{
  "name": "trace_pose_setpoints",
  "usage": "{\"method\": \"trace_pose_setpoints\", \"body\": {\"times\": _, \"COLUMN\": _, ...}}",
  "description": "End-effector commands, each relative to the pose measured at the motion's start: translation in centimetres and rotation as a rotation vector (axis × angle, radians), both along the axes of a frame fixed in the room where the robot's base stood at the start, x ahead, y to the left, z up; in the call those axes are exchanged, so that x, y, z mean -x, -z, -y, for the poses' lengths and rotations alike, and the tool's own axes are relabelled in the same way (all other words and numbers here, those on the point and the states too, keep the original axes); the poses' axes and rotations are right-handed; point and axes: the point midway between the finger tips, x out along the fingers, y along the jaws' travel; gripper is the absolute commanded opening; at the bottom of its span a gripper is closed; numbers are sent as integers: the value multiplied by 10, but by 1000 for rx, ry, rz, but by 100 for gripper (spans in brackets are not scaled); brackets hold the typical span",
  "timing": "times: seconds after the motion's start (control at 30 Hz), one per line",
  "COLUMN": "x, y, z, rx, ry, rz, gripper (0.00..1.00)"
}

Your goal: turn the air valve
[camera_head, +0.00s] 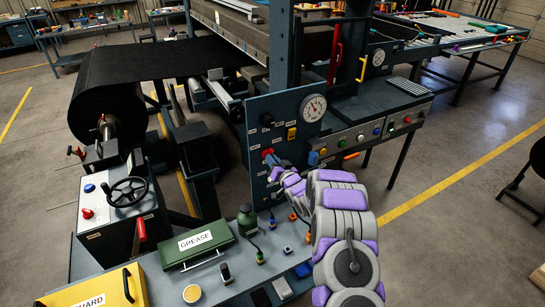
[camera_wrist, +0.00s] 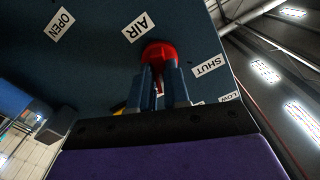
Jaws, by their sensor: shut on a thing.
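The air valve is a red knob or handle on the blue panel (camera_head: 258,112); in the wrist view the red valve (camera_wrist: 158,53) sits just below the AIR label (camera_wrist: 139,27). My gripper (camera_wrist: 161,82) has its two blue fingers shut on the valve, one on each side. The OPEN label (camera_wrist: 60,23) is at the upper left and the SHUT label (camera_wrist: 211,65) to the right in that view. In the head view my gripper (camera_head: 271,160) reaches the panel's lower part. The fingers hide part of the valve.
A round gauge (camera_head: 313,108) and a yellow switch (camera_head: 292,133) are above on the panel. A button console (camera_head: 375,130) is to the right. Open floor lies at the right.

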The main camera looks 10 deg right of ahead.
Motion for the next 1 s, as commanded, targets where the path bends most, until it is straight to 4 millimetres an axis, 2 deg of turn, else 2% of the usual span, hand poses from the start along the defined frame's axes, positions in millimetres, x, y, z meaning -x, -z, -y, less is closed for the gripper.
{"method": "trace_pose_setpoints", "body": {"times": 0.23, "x": -1, "y": -3, "z": 2, "rx": -185, "ry": 3, "rz": -57, "gripper": 0}}
{"method": "trace_pose_setpoints", "body": {"times": 0.5, "x": -2, "y": -3, "z": 3, "rx": -314, "ry": 4, "rz": -95, "gripper": 0}}
{"method": "trace_pose_setpoints", "body": {"times": 1.0, "x": -2, "y": -2, "z": 4, "rx": -370, "ry": 4, "rz": -112, "gripper": 0}}
